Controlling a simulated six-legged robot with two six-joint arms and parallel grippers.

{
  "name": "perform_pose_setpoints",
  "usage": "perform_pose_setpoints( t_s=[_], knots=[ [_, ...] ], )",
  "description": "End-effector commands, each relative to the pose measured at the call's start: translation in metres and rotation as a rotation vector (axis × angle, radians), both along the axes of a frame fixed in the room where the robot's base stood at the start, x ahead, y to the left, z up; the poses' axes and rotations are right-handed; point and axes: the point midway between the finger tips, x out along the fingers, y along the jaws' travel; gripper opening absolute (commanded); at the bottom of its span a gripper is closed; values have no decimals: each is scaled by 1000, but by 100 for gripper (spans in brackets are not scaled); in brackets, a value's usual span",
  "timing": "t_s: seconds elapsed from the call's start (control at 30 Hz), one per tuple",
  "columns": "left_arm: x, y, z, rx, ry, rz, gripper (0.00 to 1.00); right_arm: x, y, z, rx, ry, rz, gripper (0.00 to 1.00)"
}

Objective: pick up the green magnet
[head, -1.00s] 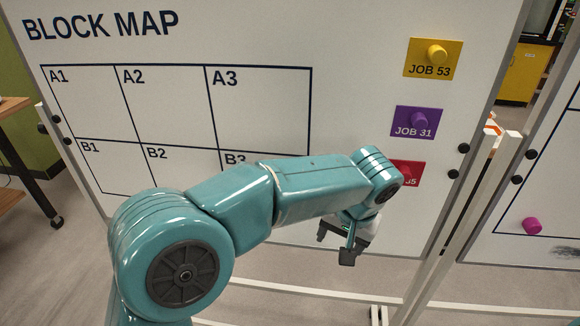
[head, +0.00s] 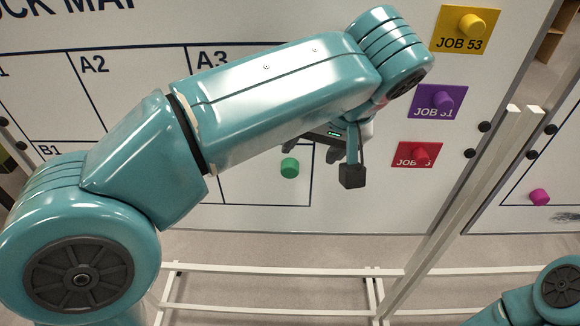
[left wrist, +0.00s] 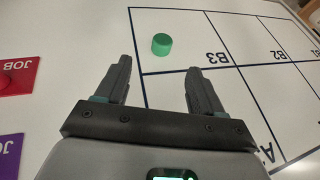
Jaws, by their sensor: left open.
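The green magnet (head: 290,167) is a small cylinder on the whiteboard, in the cell marked B3. It also shows in the left wrist view (left wrist: 162,44), beyond and between the two fingertips. My left gripper (head: 345,172) is open and empty, just to the right of the magnet in the head view. In the left wrist view its fingers (left wrist: 158,75) stand apart and do not touch the magnet. My right gripper does not show; only part of my right arm is in the head view's lower right corner.
Yellow (head: 472,25), purple (head: 442,97) and red (head: 421,153) magnets hold job cards on the board's right side. A pink magnet (head: 539,197) is on a second board. White frame posts (head: 470,200) stand between the boards. The board around the green magnet is clear.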

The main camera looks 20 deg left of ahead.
Motion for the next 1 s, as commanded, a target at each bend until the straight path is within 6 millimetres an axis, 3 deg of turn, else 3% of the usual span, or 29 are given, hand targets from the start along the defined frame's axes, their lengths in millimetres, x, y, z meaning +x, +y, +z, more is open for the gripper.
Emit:
perform_pose_setpoints(
  t_s=[0.1,0.43,0.67,0.97,1.0],
  knots=[
    [7,10,-25,1,3,2,68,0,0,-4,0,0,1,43],
    [17,24,-54,1,1,-2,68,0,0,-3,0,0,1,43],
    [26,40,-86,0,3,-2,68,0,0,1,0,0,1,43],
    [28,42,-92,-2,0,-4,68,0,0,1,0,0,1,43],
    [28,42,-92,-2,0,-4,58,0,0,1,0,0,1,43]
  ],
)
